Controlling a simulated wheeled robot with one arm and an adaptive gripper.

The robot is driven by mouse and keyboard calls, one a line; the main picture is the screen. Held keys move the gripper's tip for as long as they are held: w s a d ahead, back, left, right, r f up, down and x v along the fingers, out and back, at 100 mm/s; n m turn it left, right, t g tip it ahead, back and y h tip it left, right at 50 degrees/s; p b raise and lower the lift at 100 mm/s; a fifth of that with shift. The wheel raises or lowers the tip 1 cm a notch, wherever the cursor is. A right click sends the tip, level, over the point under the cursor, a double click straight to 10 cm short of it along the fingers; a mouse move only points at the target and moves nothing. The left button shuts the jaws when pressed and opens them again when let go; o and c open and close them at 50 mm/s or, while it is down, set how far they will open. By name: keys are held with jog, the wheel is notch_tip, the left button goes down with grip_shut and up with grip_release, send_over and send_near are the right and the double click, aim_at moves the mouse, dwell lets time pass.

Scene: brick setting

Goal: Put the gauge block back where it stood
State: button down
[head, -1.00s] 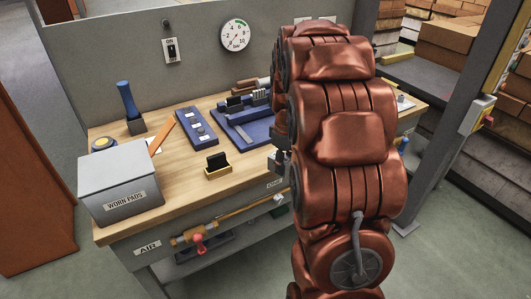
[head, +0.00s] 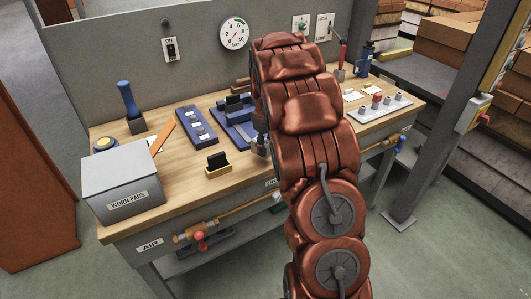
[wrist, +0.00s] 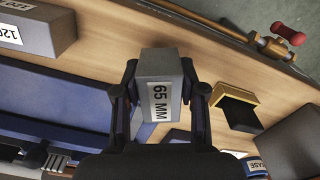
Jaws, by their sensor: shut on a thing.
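In the wrist view my gripper (wrist: 160,95) is shut on a grey gauge block (wrist: 160,68) labelled "65 MM", with one finger on each side. The block is over the wooden bench top; I cannot tell whether it touches the wood. Another grey block (wrist: 35,32), labelled "120", lies at the upper left of the wrist view. In the head view the arm hides most of my gripper and the held block.
The wooden bench (head: 180,178) holds a blue fixture (head: 232,128), a blue strip (head: 196,127), a yellow holder (head: 217,168) with a black pad, a "WORN PADS" box (head: 122,186) and a white rack (head: 366,112) at right. Bare wood lies around the holder.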

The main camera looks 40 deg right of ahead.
jog(key=shift+w, duration=0.2)
notch_tip(320, 180, down, 3)
jog(key=shift+s+r+p, duration=0.1)
jog(key=shift+p, duration=0.65)
jog(key=shift+f, duration=0.4)
jog(key=shift+f, duration=0.25)
jog(key=c, duration=0.7)
grip_release()
jog(key=shift+r, duration=0.1)
jog(key=shift+o, duration=0.2)
jog(key=shift+r, duration=0.1)
notch_tip(320, 180, up, 12)
jog(key=b, duration=0.2)
jog(key=shift+f+b, duration=0.2)
jog(key=shift+b, duration=0.15)
jog(key=shift+r, duration=0.25)
